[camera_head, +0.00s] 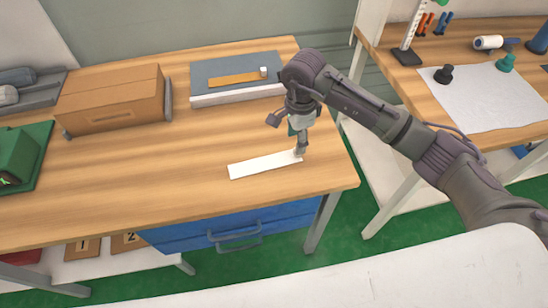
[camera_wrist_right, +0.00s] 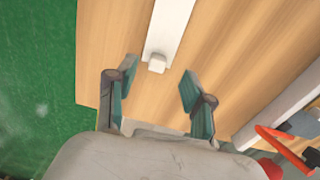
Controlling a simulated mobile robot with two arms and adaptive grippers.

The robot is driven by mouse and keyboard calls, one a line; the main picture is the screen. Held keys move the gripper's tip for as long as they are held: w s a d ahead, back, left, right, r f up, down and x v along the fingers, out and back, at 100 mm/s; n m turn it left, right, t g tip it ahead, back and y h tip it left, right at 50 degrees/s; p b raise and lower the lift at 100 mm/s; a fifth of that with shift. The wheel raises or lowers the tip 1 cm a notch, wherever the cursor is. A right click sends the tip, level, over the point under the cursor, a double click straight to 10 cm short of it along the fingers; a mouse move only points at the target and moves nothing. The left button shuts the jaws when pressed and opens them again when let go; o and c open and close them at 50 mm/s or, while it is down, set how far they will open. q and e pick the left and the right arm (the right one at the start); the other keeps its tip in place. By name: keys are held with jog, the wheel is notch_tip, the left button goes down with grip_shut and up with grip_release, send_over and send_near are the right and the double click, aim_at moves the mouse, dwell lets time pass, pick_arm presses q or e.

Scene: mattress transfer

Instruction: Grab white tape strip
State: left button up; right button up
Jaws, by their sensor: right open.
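The white tape strip (camera_head: 262,165) lies flat on the wooden table, near its front right part. In the right wrist view the strip (camera_wrist_right: 169,28) runs up to the top edge, with a small pale block or tab (camera_wrist_right: 157,63) at its near end. My right gripper (camera_head: 300,150) is over the strip's right end. In the wrist view my right gripper (camera_wrist_right: 158,78) is open, with its fingers either side of the line of the strip and the tab just beyond the fingertips. Contact cannot be told. My left gripper is not in view.
A cardboard box (camera_head: 112,98) stands at the back left of the wooden table (camera_head: 170,190). A grey-topped white block (camera_head: 215,72) with an orange strip lies at the back. A green device (camera_head: 18,158) is at far left. A second table (camera_head: 395,60) stands at right.

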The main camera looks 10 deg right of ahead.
jog(key=shift+s+f+p, duration=0.1)
jog(key=shift+f+p, duration=0.6)
jog(key=shift+f, duration=1.7)
jog(key=c, duration=0.9)
